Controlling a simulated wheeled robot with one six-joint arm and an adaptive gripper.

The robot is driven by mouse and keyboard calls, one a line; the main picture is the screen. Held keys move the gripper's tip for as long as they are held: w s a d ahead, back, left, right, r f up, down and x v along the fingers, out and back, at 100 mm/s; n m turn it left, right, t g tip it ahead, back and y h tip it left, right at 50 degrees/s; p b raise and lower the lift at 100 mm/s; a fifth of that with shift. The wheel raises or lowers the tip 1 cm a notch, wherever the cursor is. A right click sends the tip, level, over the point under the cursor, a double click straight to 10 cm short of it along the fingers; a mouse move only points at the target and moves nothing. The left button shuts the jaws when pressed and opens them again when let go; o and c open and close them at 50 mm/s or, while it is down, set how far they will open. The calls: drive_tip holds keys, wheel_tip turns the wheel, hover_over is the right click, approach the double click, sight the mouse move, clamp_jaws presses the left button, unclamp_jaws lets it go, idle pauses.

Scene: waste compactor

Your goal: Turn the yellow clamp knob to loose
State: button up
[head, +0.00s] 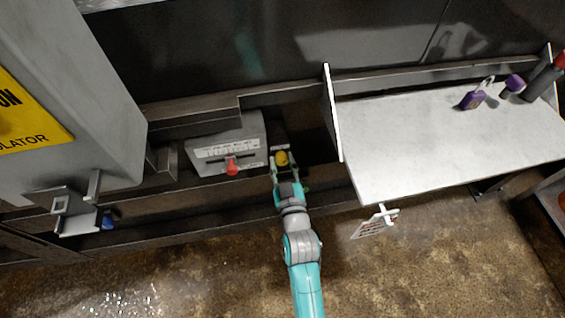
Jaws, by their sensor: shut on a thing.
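The yellow clamp knob (282,158) is small and round. It sits just right of the grey control box, below a small metal bracket (279,148). My gripper (281,165) reaches up to it from below, with its fingers on either side of the knob, shut on it. The fingers hide part of the knob, and its turn mark is too small to read.
A grey box (250,135) with a red lever (232,166) stands close on the left. A white shelf (430,150) with an upright side panel (333,112) is on the right, bearing a purple padlock (471,99). A tag (375,224) hangs below the shelf. The floor in front is clear.

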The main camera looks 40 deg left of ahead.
drive_tip(key=m, duration=0.5)
drive_tip(key=shift+m, duration=0.3)
drive_tip(key=m, duration=0.5)
drive_tip(key=shift+d+g, duration=0.1)
drive_tip(key=shift+g, duration=0.2)
drive_tip(key=shift+m, duration=0.3)
drive_tip(key=o, duration=1.2)
drive_tip(key=shift+c, duration=0.2)
drive_tip(key=v, duration=1.2)
